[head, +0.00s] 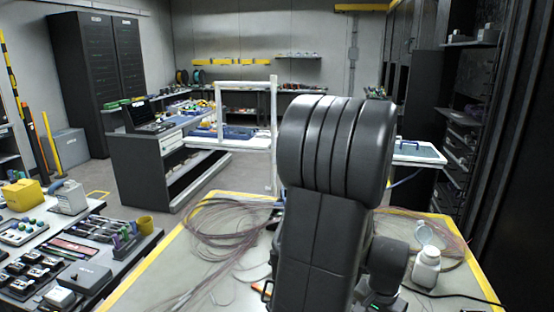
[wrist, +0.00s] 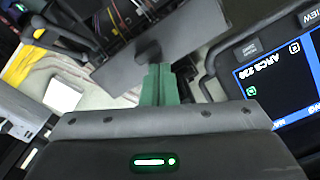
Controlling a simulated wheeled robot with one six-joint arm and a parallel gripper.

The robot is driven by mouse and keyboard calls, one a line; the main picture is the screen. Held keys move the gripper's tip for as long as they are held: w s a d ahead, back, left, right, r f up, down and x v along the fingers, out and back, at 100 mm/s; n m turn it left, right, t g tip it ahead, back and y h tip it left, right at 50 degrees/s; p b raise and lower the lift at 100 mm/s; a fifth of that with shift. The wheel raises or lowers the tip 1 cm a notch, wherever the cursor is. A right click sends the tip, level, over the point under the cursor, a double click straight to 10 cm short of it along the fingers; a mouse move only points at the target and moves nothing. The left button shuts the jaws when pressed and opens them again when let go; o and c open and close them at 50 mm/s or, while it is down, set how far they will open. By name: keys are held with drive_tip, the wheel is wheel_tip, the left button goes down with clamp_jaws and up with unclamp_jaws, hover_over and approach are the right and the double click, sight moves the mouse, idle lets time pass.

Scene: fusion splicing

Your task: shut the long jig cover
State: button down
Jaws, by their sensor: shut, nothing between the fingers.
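In the wrist view, a long flat dark grey panel (wrist: 182,32) with a dark knob runs diagonally across the upper middle. It looks like the long jig cover, but I cannot tell how far it is open. My gripper (wrist: 160,68) has green fingers, which are shut and empty. Their tips are at the panel's near edge, just below the knob in the picture; I cannot tell whether they touch it. In the head view my arm hides the gripper and the jig.
A device with a lit blue screen (wrist: 280,75) stands close on the right in the wrist view. In the head view, loose fibre coils (head: 225,222) lie on the table left of my arm. A white bottle (head: 426,267) stands to its right.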

wheel_tip(320, 180, up, 7)
drive_tip(key=w+p, duration=0.1)
drive_tip(key=p, duration=0.4)
drive_tip(key=shift+d, duration=0.15)
drive_tip(key=shift+w+f, duration=0.1)
drive_tip(key=shift+f, duration=0.05)
drive_tip(key=f+b, duration=0.1)
drive_tip(key=f, duration=0.1)
drive_tip(key=f+b, duration=0.2)
drive_tip(key=s+f+b, duration=0.1)
drive_tip(key=f+b, duration=0.1)
drive_tip(key=f, duration=0.1)
drive_tip(key=shift+w+r, duration=0.1)
drive_tip(key=shift+w, duration=0.2)
drive_tip(key=shift+s+r, duration=0.1)
